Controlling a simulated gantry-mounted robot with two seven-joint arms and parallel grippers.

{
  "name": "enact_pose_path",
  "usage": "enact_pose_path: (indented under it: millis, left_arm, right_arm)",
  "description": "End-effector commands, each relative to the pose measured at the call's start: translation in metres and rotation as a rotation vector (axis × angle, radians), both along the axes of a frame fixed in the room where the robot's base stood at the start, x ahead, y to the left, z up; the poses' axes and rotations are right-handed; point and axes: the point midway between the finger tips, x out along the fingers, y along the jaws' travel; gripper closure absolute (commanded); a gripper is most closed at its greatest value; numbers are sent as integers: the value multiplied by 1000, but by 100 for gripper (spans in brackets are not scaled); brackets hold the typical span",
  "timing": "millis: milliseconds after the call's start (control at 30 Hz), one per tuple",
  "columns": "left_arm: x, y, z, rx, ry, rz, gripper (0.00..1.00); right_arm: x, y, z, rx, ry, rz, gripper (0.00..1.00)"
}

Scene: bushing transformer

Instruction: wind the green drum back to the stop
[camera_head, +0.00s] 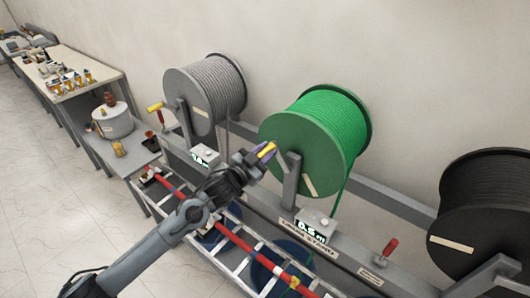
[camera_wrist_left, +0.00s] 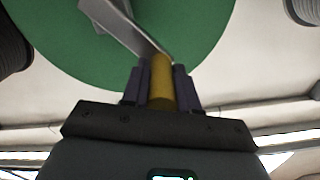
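The green drum (camera_head: 318,137), wound with green cable, sits on a grey stand at the middle of the head view. Its flange (camera_wrist_left: 100,52) fills the upper left of the left wrist view. A yellow handle (camera_wrist_left: 161,82) stands at the flange's edge, and its tip (camera_head: 267,150) shows in the head view. My left gripper (camera_wrist_left: 161,88) has its two fingers on either side of this handle, seemingly shut on it. Green cable (camera_head: 339,193) hangs down from the drum to a small counter box (camera_head: 316,226) that seems to read 0.6 m. My right gripper is not in view.
A grey drum (camera_head: 205,95) stands to the left and a black drum (camera_head: 487,215) to the right. A ladder-like frame with a red bar (camera_head: 238,241) lies below, over blue tubs. Tables with parts are far left.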

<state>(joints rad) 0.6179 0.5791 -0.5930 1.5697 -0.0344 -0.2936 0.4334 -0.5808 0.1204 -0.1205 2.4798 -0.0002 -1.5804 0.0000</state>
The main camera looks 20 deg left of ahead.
Motion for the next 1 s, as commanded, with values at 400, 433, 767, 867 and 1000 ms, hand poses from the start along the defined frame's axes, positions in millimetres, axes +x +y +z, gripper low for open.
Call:
enact_pose_path:
  millis: [400,433,767,867,1000]
  left_arm:
    - [0,0,0,-2,1,0,100]
    - [0,0,0,-4,1,0,100]
    - [2,8,-7,-109,38,1,100]
    - [4,12,-11,-175,59,1,100]
    - [7,16,-20,-291,98,-2,100]
  right_arm:
    - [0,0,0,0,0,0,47]
    - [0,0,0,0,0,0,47]
    - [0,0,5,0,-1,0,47]
    - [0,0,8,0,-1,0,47]
    - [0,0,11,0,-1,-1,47]
